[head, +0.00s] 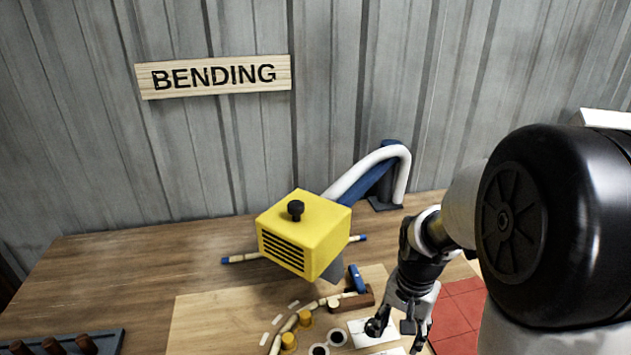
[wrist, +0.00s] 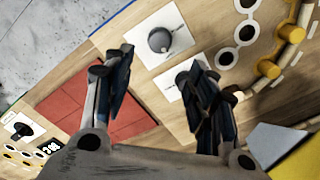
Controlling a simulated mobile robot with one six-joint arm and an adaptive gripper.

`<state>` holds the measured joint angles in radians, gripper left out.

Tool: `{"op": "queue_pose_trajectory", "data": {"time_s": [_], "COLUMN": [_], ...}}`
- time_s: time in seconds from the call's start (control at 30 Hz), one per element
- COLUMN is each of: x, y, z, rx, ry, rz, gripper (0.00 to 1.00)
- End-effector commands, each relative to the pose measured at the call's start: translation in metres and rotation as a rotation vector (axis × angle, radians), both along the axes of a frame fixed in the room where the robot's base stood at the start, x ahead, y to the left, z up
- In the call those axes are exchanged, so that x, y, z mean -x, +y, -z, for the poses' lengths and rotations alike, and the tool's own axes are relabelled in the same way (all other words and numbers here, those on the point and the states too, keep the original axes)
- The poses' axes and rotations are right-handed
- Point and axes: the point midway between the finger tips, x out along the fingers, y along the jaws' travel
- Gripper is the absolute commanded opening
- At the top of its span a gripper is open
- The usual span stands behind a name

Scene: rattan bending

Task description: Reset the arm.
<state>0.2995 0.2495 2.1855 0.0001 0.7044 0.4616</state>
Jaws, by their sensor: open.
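My gripper (head: 394,326) hangs over the right part of the light wooden board (head: 190,325) on the workbench. Its two dark fingers stand wide apart in the wrist view (wrist: 160,88), with nothing held between them. A dark round knob on a white card (wrist: 159,40) lies beyond the fingers in the wrist view. A second white card (wrist: 172,88) lies nearer, partly hidden by the right finger. My arm covers the right side of the head view.
A curved rattan piece (head: 290,325) and yellow pegs (head: 288,341) lie on the board. Red tiles (head: 460,310) are at right. A dark peg rack (head: 105,342) sits at far left.

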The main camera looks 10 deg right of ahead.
Motion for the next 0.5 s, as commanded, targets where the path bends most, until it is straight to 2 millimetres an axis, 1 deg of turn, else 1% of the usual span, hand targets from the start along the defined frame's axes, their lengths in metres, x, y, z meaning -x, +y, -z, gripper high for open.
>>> {"op": "queue_pose_trajectory", "data": {"time_s": [0.07,0.13,0.23,0.3,0.4,0.5], "x": [0.001,0.005,0.018,0.031,0.053,0.078], "y": [0.005,0.013,0.030,0.044,0.063,0.079], "z": [-0.011,-0.028,-0.061,-0.084,-0.112,-0.133], "rx": [0.006,0.014,0.032,0.048,0.071,0.095], "ry": [-0.018,-0.045,-0.098,-0.141,-0.199,-0.256], "rz": [-0.025,-0.071,-0.171,-0.253,-0.372,-0.489], "gripper": [0.52,0.52,0.52,0.52,0.52,0.52]}}
